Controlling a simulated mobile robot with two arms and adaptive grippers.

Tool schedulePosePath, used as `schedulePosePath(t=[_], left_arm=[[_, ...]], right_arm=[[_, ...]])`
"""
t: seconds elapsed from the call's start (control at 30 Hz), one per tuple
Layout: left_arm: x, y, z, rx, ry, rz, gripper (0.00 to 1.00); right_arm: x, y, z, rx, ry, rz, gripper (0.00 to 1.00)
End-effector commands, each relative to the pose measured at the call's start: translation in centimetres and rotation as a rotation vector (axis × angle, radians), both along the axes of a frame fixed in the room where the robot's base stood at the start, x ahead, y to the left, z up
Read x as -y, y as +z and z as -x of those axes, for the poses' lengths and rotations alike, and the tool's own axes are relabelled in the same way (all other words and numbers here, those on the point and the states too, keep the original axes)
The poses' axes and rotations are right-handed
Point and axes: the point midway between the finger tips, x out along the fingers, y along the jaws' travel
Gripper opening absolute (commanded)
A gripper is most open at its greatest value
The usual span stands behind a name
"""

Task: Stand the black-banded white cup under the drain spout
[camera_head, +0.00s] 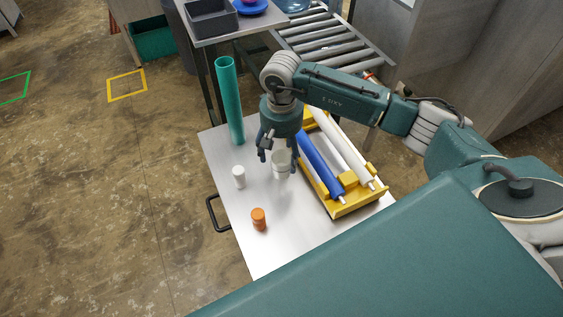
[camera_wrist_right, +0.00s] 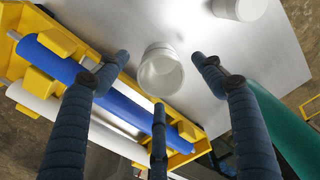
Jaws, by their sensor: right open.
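A white cup (camera_head: 281,169) stands on the light tabletop (camera_head: 285,225), partly hidden by my right gripper (camera_head: 277,159). In the right wrist view the cup (camera_wrist_right: 161,72) shows from above, between the spread fingers of my right gripper (camera_wrist_right: 160,62). The fingers are open around or just above it; I see no contact. No black band shows clearly on the cup. A second, smaller white container (camera_head: 239,177) stands to the left; a white container also shows at the top of the wrist view (camera_wrist_right: 240,7). I cannot make out a drain spout. My left gripper is out of view.
A yellow rack (camera_head: 345,208) with a blue roller (camera_head: 318,162) and a white roller (camera_head: 343,148) lies right of the cup. A tall green tube (camera_head: 230,102) stands behind left. An orange bottle (camera_head: 259,219) stands in front. The table's front is mostly clear. A roller conveyor (camera_head: 325,38) is behind.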

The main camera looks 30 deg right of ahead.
Motion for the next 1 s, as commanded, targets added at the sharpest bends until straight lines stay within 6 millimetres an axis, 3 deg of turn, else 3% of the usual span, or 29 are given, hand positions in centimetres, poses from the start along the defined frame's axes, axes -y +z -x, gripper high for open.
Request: schedulePosePath(t=[0.03,0.2,0.43,0.67,1.0], left_arm=[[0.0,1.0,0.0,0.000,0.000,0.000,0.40],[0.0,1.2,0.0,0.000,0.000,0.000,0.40],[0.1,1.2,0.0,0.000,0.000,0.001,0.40],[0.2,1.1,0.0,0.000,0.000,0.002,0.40],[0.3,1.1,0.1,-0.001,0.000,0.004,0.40]], right_arm=[[0.0,-0.4,0.2,-0.005,-0.002,0.000,0.68],[0.0,-2.3,0.0,-0.001,0.000,-0.001,0.68],[0.0,-2.6,-0.1,0.001,-0.001,0.000,0.68],[0.0,-2.5,-0.1,0.001,-0.001,0.000,0.24],[0.0,-2.5,-0.1,0.001,-0.001,0.000,0.20]])
